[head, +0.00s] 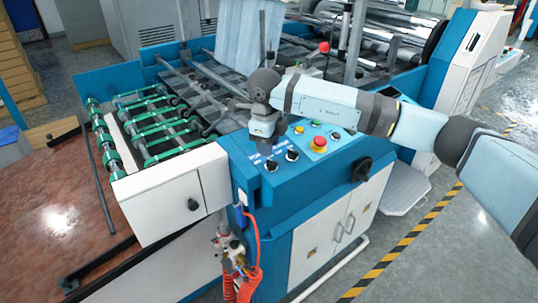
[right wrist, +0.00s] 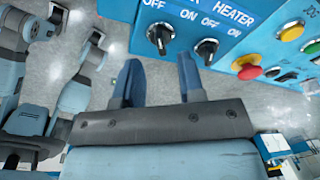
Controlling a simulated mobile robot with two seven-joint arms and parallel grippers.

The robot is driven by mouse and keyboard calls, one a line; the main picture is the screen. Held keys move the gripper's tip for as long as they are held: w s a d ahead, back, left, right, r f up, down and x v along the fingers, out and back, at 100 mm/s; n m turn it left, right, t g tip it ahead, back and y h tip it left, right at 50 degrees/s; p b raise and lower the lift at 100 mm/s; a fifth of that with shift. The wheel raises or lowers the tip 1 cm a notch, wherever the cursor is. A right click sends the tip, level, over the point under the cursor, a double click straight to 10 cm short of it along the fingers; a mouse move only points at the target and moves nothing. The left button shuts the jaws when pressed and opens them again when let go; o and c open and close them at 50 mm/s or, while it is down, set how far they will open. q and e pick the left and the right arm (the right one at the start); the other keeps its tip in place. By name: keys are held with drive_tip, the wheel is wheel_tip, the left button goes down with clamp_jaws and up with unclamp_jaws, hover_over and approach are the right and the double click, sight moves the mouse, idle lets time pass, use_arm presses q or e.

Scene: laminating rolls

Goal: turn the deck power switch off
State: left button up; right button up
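Two black rotary switches sit side by side at the left end of the blue control panel (head: 325,150). The left one, apparently the deck power switch (head: 271,165), also shows in the right wrist view (right wrist: 160,38), with OFF at its left and ON at its right. Its label is mostly cut off. I cannot tell its exact setting. The other switch (right wrist: 207,48) is under the word HEATER. My right gripper (right wrist: 160,72) is open and empty, its blue fingers apart and clear of both switches. In the head view it hangs just above them (head: 262,146). My left gripper is not in view.
A red button on yellow (head: 318,144) and small coloured buttons lie right of the switches. A black knob (head: 362,170) is on the panel's front. Green-ringed rollers (head: 160,125) and a brown table (head: 55,215) are at left. An orange hose (head: 252,270) hangs below.

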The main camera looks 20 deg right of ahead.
wheel_tip(320, 180, up, 9)
drive_tip(key=shift+s+a+f, duration=0.15)
drive_tip(key=shift+s+a, duration=0.2)
drive_tip(key=shift+s, duration=0.05)
